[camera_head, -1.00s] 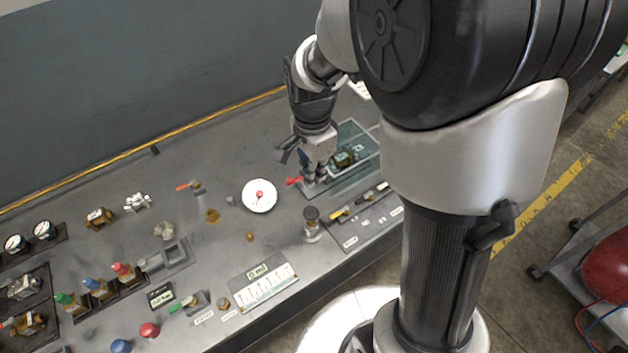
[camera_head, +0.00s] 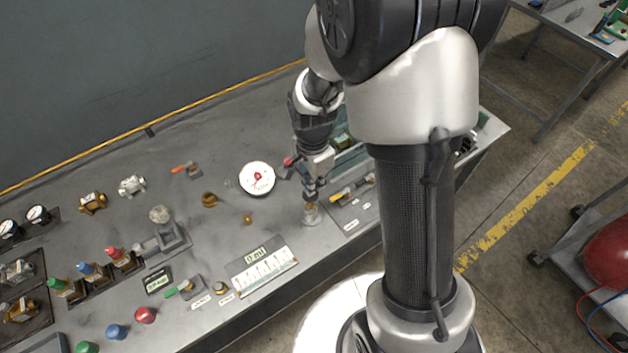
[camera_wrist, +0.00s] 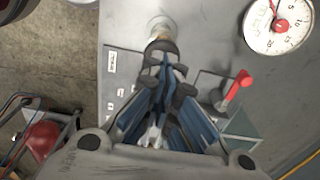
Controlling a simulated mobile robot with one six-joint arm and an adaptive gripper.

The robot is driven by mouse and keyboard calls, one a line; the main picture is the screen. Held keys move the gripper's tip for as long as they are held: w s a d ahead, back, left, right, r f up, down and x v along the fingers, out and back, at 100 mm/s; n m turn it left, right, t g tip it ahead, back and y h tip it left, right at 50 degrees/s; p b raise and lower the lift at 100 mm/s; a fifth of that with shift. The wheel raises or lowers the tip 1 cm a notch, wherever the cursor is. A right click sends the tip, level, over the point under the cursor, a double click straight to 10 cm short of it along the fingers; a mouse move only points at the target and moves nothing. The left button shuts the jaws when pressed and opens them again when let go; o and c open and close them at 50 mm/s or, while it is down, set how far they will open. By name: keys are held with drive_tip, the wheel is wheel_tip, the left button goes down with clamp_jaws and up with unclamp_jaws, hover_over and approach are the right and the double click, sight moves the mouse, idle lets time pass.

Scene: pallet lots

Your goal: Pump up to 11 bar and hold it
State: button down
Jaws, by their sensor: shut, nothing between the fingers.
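The white round gauge (camera_head: 257,179) with a red pointer lies face up on the bench; it also shows in the wrist view (camera_wrist: 279,22), its reading too small to tell. My gripper (camera_head: 311,194) points down over the small upright post (camera_head: 311,214), just right of the gauge. In the wrist view my gripper (camera_wrist: 164,64) is shut, with no object between its fingers. Its tips overlap the dark top of the post (camera_wrist: 160,44); I cannot tell whether they touch it. A red-handled lever (camera_wrist: 236,90) stands beside my fingers.
A glass-walled tank (camera_head: 350,158) stands behind my gripper. A yellow-handled tool (camera_head: 343,194) lies to the right. A ruled plate (camera_head: 263,266), a green-handled valve (camera_head: 180,288) and several coloured knobs lie to the left.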

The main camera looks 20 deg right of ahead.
wheel_tip(320, 180, down, 4)
drive_tip(key=shift+r+b, duration=0.1)
drive_tip(key=shift+b, duration=1.15)
drive_tip(key=shift+s+r, duration=0.1)
drive_tip(key=shift+r+p, duration=0.4)
drive_tip(key=shift+p, duration=0.1)
wheel_tip(320, 180, up, 13)
drive_tip(key=p, duration=0.4)
drive_tip(key=shift+r+p, duration=0.15)
drive_tip(key=shift+p, duration=0.25)
